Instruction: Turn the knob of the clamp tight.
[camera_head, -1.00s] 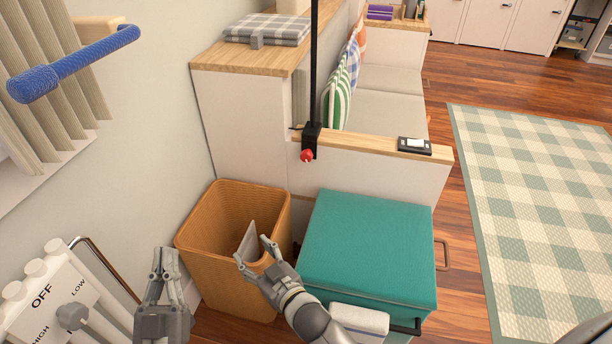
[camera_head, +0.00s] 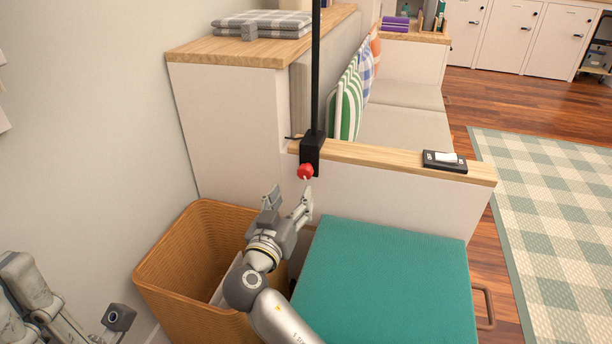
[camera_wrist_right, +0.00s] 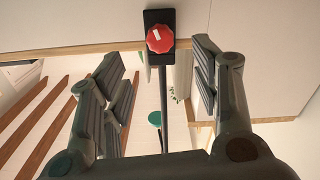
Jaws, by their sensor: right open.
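The clamp (camera_head: 313,147) is a black block on the edge of the wooden-topped ledge, with a black pole rising from it. Its red knob (camera_head: 305,171) sticks out at the clamp's lower front. My right gripper (camera_head: 288,196) is open and empty, just below and left of the knob, apart from it. In the right wrist view the red knob (camera_wrist_right: 160,39) shows beyond the open fingers, near the top, with a small pale mark on its face. Part of my left arm shows at the lower left, but its fingertips are not clear.
A tan wicker bin (camera_head: 165,262) stands below my right arm. A teal-topped box (camera_head: 390,275) is to its right. A black switch-like device (camera_head: 445,161) lies on the ledge. Striped and checked cushions (camera_head: 347,105) rest on the bench behind the clamp.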

